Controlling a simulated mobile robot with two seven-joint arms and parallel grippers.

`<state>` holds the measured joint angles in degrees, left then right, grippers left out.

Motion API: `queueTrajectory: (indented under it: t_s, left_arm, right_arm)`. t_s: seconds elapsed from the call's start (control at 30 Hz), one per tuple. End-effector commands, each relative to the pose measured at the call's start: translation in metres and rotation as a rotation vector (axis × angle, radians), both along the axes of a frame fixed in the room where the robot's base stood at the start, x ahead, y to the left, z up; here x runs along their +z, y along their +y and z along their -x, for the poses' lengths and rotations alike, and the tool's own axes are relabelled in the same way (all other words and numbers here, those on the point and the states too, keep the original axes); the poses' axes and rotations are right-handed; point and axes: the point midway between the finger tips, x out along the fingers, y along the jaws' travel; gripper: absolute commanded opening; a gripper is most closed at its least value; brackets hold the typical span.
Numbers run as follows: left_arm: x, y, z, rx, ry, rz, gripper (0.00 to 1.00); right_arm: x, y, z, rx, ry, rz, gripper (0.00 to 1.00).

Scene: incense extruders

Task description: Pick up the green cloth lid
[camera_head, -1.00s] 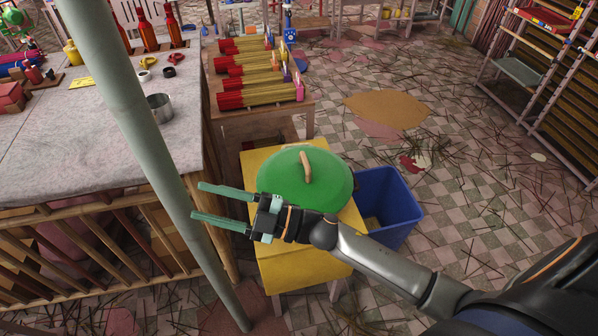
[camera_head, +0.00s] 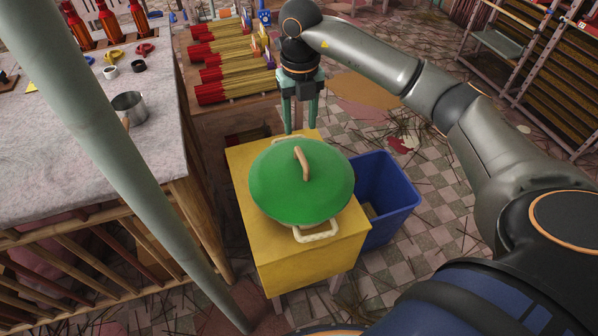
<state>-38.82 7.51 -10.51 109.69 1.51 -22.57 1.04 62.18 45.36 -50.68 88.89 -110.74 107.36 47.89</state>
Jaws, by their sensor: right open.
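The green lid (camera_head: 277,187) is round and domed, with a tan wooden handle (camera_head: 302,163) standing across its top. It covers a vessel whose pale side handle (camera_head: 317,231) shows at the front; the inside is hidden. Both rest on a yellow stand (camera_head: 304,263). My right gripper (camera_head: 299,128) hangs fingers down just behind the lid, over its far edge. Its two green fingers are spread with nothing seen between them. I cannot tell whether the tips touch anything. My left gripper is not in view.
A blue bin (camera_head: 395,200) stands right of the yellow stand. A low table with red and yellow incense bundles (camera_head: 232,88) is behind. A grey-topped table (camera_head: 75,165) with a metal cup (camera_head: 129,108) is on the left. A pale pole (camera_head: 125,150) crosses the left foreground.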

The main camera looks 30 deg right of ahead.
Motion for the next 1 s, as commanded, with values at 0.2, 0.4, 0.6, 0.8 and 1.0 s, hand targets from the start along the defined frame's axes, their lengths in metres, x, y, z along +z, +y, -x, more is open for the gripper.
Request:
queueTrajectory:
  t_s: [0.2,0.4,0.6,0.8,1.0]
  left_arm:
    - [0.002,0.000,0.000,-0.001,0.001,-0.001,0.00]
    - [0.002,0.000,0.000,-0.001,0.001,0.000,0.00]
    - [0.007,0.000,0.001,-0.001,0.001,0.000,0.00]
    - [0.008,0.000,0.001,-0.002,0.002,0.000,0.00]
    - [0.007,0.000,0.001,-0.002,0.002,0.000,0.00]
  right_arm:
    - [-0.042,0.000,0.002,0.002,0.006,-0.001,0.52]
    - [-0.061,0.001,0.002,0.004,0.003,-0.003,0.52]
    - [-0.084,0.000,0.006,0.004,0.006,-0.004,0.52]
    - [-0.110,0.001,0.007,0.005,0.003,-0.005,0.52]
    - [-0.114,0.000,0.007,0.006,0.001,-0.004,0.52]
